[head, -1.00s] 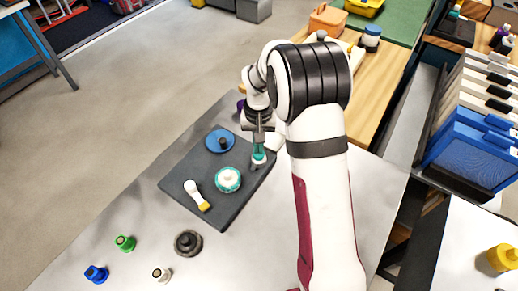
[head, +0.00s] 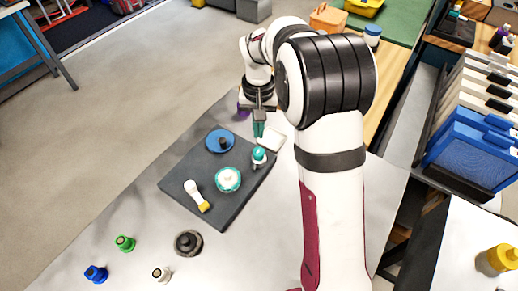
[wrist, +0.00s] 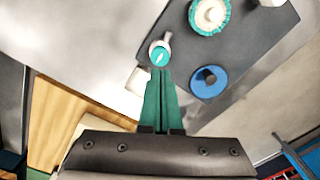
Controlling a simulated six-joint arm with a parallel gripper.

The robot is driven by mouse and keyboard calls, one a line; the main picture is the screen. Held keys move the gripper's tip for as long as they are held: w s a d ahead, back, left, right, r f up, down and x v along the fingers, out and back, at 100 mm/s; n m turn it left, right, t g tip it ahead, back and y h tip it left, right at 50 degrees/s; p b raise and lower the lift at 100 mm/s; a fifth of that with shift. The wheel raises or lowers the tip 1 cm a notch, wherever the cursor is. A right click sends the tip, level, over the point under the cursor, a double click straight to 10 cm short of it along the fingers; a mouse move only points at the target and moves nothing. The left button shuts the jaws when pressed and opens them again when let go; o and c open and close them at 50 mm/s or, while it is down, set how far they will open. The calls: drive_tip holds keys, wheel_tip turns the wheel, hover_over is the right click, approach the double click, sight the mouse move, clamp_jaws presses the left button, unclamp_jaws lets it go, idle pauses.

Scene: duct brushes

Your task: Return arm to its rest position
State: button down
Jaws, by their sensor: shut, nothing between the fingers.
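My gripper (head: 258,130) is shut and empty, with its green fingertips together. It hangs above the far edge of the dark grey mat (head: 172,178), and in the wrist view the closed fingers (wrist: 163,90) point toward a small brush with a teal top. That teal-topped brush (head: 259,158) stands on the mat just below the fingers, apart from them; it also shows in the wrist view (wrist: 160,54). On the mat are also a round teal-rimmed white brush (head: 228,180), a blue disc brush (head: 220,141) and a white-handled brush with a yellow end (head: 197,195).
Off the mat, nearer me, stand a green piece (head: 125,243), a blue piece (head: 96,274), a white piece (head: 161,274) and a dark round piece (head: 188,243). A white block (head: 271,138) lies by the mat's far corner. Blue bins (head: 470,155) stand at right.

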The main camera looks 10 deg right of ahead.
drive_tip(key=shift+r, duration=0.15)
drive_tip(key=s+r+m, duration=0.1)
drive_tip(key=s+r, duration=0.6)
drive_tip(key=s, duration=0.4)
drive_tip(key=s+a+m+y, duration=0.1)
drive_tip(key=s+a, duration=0.2)
drive_tip(key=s, duration=1.6)
drive_tip(key=shift+s+f+m+y, duration=0.15)
drive_tip(key=shift+s+m+y, duration=0.15)
drive_tip(key=shift+s+y, duration=0.1)
